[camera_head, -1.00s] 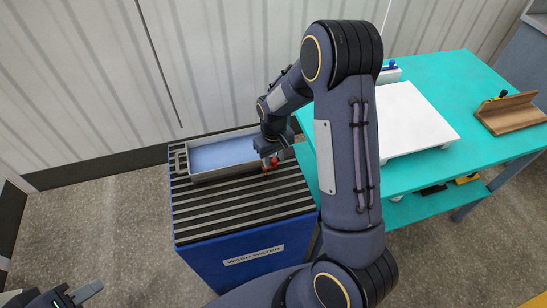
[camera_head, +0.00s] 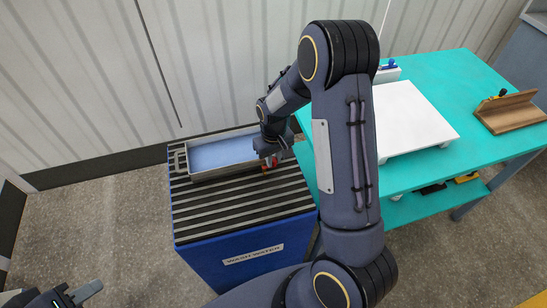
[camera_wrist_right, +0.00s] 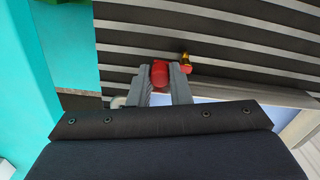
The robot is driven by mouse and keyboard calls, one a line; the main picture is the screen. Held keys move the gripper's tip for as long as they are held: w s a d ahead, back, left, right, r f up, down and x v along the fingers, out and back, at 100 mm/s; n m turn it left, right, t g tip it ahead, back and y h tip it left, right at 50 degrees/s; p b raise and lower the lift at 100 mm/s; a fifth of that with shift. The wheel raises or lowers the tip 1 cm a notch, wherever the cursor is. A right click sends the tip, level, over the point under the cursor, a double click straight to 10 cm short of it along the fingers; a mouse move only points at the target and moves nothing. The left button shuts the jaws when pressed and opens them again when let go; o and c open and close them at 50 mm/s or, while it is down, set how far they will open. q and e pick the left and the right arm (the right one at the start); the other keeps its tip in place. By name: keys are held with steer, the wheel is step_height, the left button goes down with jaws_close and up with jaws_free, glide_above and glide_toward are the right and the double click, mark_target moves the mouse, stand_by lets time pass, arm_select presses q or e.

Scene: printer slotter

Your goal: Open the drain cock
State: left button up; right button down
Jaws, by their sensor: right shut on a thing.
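The drain cock is on the near side of a grey tray (camera_head: 226,174) holding blue liquid. Its red lever (camera_wrist_right: 160,73) lies between the fingers of my right gripper (camera_wrist_right: 163,82) in the right wrist view, and the gripper is shut on it. A brass part with red (camera_wrist_right: 186,63) shows just right of the fingers. In the head view my right gripper (camera_head: 269,160) is at the tray's right front, partly hidden by my arm. My left gripper (camera_head: 74,296) is at the lower left corner, fingers apart and empty, far from the tray.
The tray rests on a black-and-grey slatted top (camera_head: 240,204) of a blue wash water bin (camera_head: 235,266). A turquoise table (camera_head: 440,75) to the right carries a white board (camera_head: 408,122) and a wooden holder (camera_head: 512,114). My right arm hides the area between.

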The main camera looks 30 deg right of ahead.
steer(key=m, duration=0.3)
steer(key=shift+s+a+m+b, duration=0.15)
steer(key=shift+s+m+b, duration=0.15)
steer(key=shift+s, duration=0.1)
steer(key=m, duration=0.2)
steer(key=s+m, duration=0.1)
steer(key=shift+a+m, duration=0.3)
steer(key=m, duration=0.1)
steer(key=m+p, duration=0.1)
steer(key=m, duration=0.1)
steer(key=shift+s+a+m, duration=0.2)
steer(key=shift+a+m, duration=0.1)
steer(key=shift+a, duration=0.1)
steer(key=shift+s+a+m+p, duration=0.1)
steer(key=shift+a+m+p, duration=0.25)
steer(key=shift+m, duration=0.75)
steer(key=shift+a+m+p, duration=0.2)
steer(key=shift+m+p, duration=0.1)
steer(key=shift+m, duration=0.8)
steer(key=c, duration=1.3)
jaws_free()
steer(key=shift+c, duration=0.2)
step_height(320, 180, up, 8)
